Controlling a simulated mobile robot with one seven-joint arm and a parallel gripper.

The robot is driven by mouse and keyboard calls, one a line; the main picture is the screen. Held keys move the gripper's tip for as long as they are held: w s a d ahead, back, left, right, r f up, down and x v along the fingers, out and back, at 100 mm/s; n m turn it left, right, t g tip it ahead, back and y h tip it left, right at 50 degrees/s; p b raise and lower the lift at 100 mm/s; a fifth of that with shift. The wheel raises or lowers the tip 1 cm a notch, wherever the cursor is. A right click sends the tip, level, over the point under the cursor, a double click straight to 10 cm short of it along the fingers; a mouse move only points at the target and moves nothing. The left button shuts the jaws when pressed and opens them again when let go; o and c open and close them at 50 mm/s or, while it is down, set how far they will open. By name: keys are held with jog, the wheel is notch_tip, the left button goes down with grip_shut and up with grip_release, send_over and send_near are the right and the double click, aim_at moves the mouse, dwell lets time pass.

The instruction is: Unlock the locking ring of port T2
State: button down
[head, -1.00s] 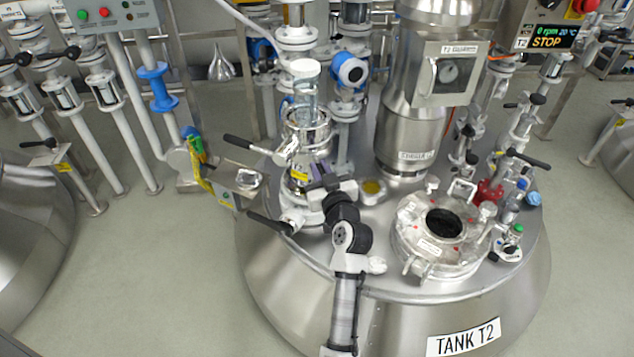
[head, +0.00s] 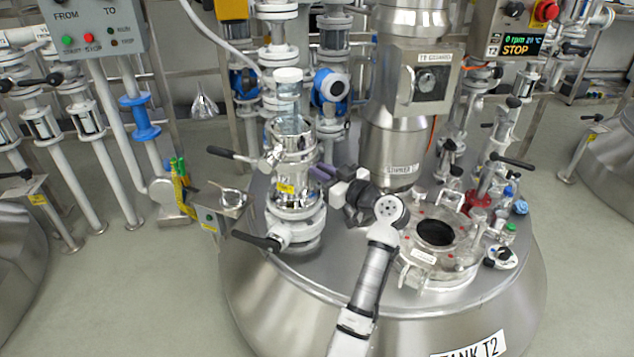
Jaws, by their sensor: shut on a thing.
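Port T2 appears to be the steel column with a yellow label (head: 287,188) at the left of the tank top. Its locking ring seems to be the shiny steel collar (head: 290,160) around the column; its right edge is partly hidden. My gripper (head: 322,173), with purplish fingers, is at the collar's right side. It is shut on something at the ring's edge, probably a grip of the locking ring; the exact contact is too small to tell. A clear glass cylinder with a white top (head: 289,85) stands upright above the collar.
Black-handled levers (head: 232,154) and (head: 256,239) stick out left of the port. A steel drive column (head: 400,130) stands behind right of my gripper, and an open round hatch (head: 436,256) lies to its right. A small side shelf (head: 222,200) is at the left.

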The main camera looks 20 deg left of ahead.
jog(key=shift+w+d+f+n+g+y+b, duration=0.2)
jog(key=shift+w+d+n+g+y+b, duration=0.35)
jog(key=shift+w+n+g+b, duration=0.3)
jog(key=shift+s+d+r+g, duration=0.1)
jog(key=shift+g, duration=0.15)
jog(key=c, duration=1.4)
grip_release()
jog(key=shift+d, duration=0.1)
jog(key=shift+c, duration=0.2)
jog(key=v, duration=1.3)
jog(key=shift+s+d, duration=0.15)
jog(key=shift+d, duration=0.1)
